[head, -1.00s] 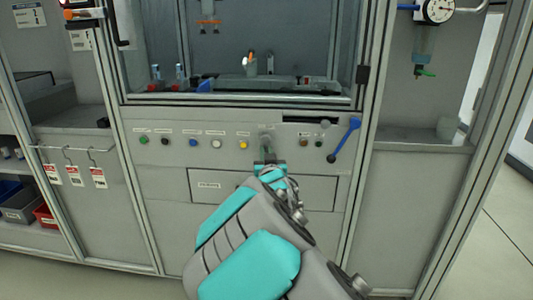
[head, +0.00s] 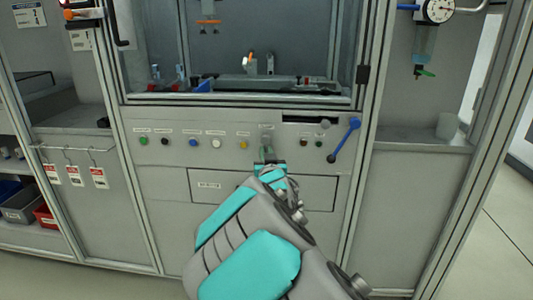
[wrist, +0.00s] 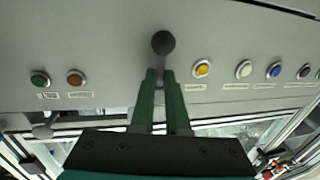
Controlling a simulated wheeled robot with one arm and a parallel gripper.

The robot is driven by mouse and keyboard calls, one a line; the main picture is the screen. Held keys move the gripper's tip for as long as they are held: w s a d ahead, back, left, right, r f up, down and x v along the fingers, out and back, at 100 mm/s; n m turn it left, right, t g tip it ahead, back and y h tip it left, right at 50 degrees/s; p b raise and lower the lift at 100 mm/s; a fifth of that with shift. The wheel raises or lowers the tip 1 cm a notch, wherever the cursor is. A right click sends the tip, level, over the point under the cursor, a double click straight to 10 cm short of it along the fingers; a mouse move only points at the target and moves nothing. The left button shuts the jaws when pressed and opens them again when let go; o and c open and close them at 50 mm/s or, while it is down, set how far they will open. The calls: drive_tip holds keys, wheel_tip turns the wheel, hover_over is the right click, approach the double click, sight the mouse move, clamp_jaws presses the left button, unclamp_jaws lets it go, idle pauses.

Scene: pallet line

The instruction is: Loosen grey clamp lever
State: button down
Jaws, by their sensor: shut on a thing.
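The grey clamp lever is on the panel front, right of the yellow button. In the wrist view its dark ball knob (wrist: 163,42) shows just beyond my fingertips, and a short piece of its stem runs down between them. My gripper (wrist: 161,78) has its two green fingers closed on that stem. In the head view my gripper (head: 267,152) is at the panel below a small label; my wrist and fingers hide most of the lever there.
A blue lever (head: 345,140) stands farther right. A drawer front (head: 315,190) lies below, partly behind my arm.

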idle(0.3)
drive_tip(key=n, duration=0.3)
drive_tip(key=d+r+n+g+h+b, duration=0.1)
drive_tip(key=n, duration=0.2)
drive_tip(key=d+n+b, duration=0.1)
drive_tip(key=n, duration=0.2)
drive_tip(key=shift+d+r+g, duration=0.1)
drive_tip(key=shift+r+g, duration=0.2)
drive_tip(key=shift+r, duration=0.05)
drive_tip(key=shift+r+n+h, duration=0.2)
drive_tip(key=shift+n+h, duration=0.1)
drive_tip(key=shift+n, duration=0.6)
drive_tip(key=c, duration=0.9)
unclamp_jaws()
drive_tip(key=shift+s, duration=0.1)
